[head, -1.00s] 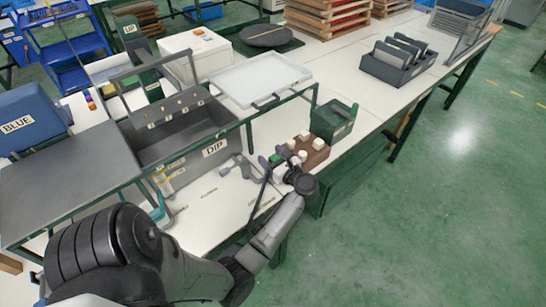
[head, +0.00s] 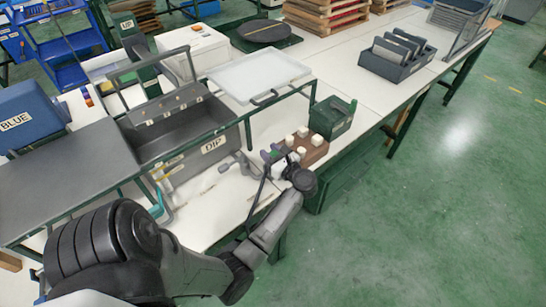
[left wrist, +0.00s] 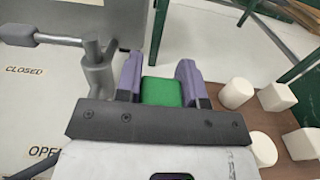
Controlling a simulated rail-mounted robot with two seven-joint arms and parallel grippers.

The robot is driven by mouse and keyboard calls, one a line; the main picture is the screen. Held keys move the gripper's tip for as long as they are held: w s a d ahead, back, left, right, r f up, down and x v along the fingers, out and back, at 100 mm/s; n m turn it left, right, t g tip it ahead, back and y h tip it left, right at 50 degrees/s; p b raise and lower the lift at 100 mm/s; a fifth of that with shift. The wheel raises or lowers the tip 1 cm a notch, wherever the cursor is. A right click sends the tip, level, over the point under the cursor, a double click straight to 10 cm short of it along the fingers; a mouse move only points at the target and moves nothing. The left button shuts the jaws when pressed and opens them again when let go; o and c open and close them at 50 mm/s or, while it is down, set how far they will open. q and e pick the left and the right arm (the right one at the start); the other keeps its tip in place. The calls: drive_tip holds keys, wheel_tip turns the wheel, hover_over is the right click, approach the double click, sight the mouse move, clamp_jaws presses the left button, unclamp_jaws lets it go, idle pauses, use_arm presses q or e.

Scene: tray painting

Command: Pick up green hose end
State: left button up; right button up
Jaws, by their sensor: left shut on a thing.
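The green hose end (left wrist: 162,92) is a small green block between the purple fingers of my left gripper (left wrist: 160,74) in the left wrist view. The fingers are shut on it, one on each side. In the head view my left gripper (head: 271,155) is small and partly hidden by its own wrist, at the table's front edge beside the brown block with white pegs. Whether the hose end touches anything below cannot be told. My right gripper is not in view.
A brown block with several white pegs (head: 312,147) stands right of the gripper. A grey valve with a handle (left wrist: 98,70) is close on the left, by the "CLOSED" label. The grey DIP tank (head: 190,165) and a green box (head: 332,118) are nearby.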

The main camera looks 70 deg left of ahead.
sight(272, 152)
use_arm(q)
drive_tip(key=shift+r, duration=0.55)
drive_tip(key=r, duration=0.2)
drive_tip(key=r+p, duration=0.1)
drive_tip(key=shift+w+d+r, duration=0.2)
drive_tip(key=shift+d+r, duration=0.15)
drive_tip(key=shift+d, duration=0.05)
drive_tip(key=w+d+r+p, duration=0.1)
drive_tip(key=w+d+r, duration=0.3)
drive_tip(key=d, duration=0.5)
wheel_tip(272, 152, up, 2)
drive_tip(key=shift+w+d+r, duration=0.1)
drive_tip(key=shift+w+d, duration=0.1)
drive_tip(key=shift+d, duration=0.2)
